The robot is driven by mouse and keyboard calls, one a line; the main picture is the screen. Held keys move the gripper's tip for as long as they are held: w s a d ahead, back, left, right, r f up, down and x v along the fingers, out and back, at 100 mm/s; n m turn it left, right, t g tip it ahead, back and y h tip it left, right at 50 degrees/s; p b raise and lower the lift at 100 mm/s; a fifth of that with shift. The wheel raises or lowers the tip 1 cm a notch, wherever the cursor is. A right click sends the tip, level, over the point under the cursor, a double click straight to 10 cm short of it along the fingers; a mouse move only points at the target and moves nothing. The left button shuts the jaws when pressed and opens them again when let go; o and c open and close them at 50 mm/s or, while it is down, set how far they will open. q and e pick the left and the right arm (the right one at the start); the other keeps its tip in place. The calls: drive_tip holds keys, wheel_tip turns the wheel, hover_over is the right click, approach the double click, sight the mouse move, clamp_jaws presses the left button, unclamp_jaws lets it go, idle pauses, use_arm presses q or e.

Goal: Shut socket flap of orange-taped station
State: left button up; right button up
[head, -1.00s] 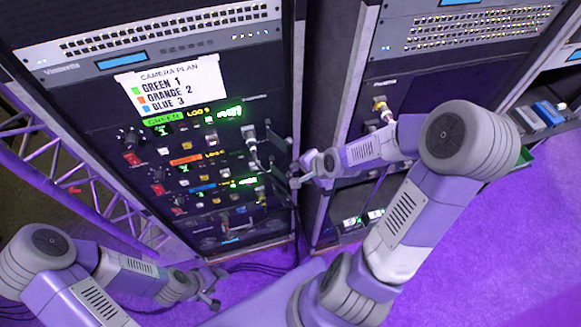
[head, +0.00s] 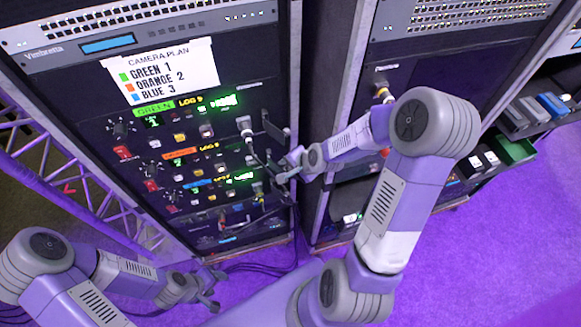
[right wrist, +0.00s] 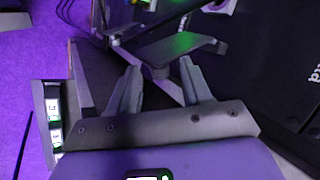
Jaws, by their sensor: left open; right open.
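The orange-taped station is the middle row of the rack panel, marked by its orange tape (head: 180,153). In the head view its socket end is partly hidden by a cable and my right gripper (head: 284,170), which is at the right edge of that row. In the right wrist view my right gripper (right wrist: 160,82) is open, with a grey flap plate (right wrist: 178,48) just beyond and between its fingertips. I cannot tell whether they touch, or for certain which station's flap it is. My left gripper (head: 211,291) is open and empty, low near the floor.
The green-taped row (head: 153,108) is above, with a plugged cable (head: 245,127) and a raised dark flap (head: 274,128). A blue-taped row (head: 193,183) is below. A second rack stands to the right. Black cables (head: 255,267) lie on the purple floor.

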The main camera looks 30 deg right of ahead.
clamp_jaws()
idle(0.5)
